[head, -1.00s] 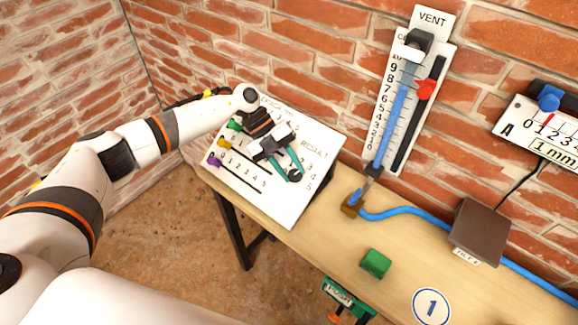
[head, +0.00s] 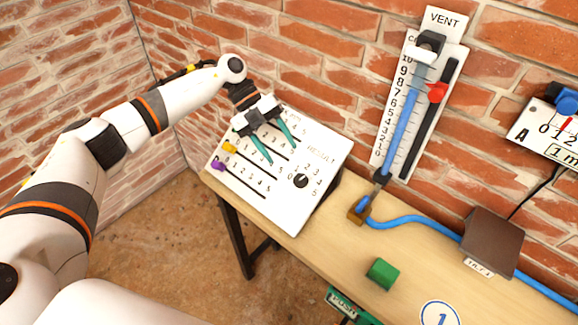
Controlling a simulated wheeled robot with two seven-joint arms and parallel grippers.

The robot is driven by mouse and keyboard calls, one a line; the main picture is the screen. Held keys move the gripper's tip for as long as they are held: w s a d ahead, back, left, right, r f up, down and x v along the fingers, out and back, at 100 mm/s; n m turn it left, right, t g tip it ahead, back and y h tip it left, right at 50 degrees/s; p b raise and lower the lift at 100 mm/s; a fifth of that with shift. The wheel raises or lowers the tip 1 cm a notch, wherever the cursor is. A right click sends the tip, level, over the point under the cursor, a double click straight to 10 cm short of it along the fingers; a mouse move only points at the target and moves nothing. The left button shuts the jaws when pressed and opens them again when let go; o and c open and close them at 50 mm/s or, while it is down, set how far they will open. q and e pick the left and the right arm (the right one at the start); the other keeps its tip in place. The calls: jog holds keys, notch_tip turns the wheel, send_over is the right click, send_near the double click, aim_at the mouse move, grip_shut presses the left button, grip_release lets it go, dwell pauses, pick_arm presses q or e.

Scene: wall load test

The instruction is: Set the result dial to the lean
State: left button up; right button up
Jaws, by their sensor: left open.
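The result dial is a black knob (head: 301,181) on the right part of a sloped white board (head: 287,217), ringed by numbers from 0 to 5. Which number it points to is too small to tell. My left gripper (head: 279,151) is open with teal fingers apart, above the upper middle of the board, up and left of the dial and clear of it. Its fingers cover part of the slider rows. A yellow slider (head: 229,148) and a purple slider (head: 218,165) sit at the left ends of their rows. The green slider is hidden. My right gripper is out of view.
The board stands at the left end of a wooden bench (head: 335,240). A green block (head: 382,273) and a brown box (head: 492,243) with a blue hose (head: 420,212) are on the bench. A vent gauge (head: 410,100) with a red pointer (head: 437,92) is on the brick wall.

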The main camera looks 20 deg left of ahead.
pick_arm(q)
jog(key=shift+b+v, duration=0.35)
jog(key=shift+v, duration=1.6)
jog(key=shift+d, duration=0.1)
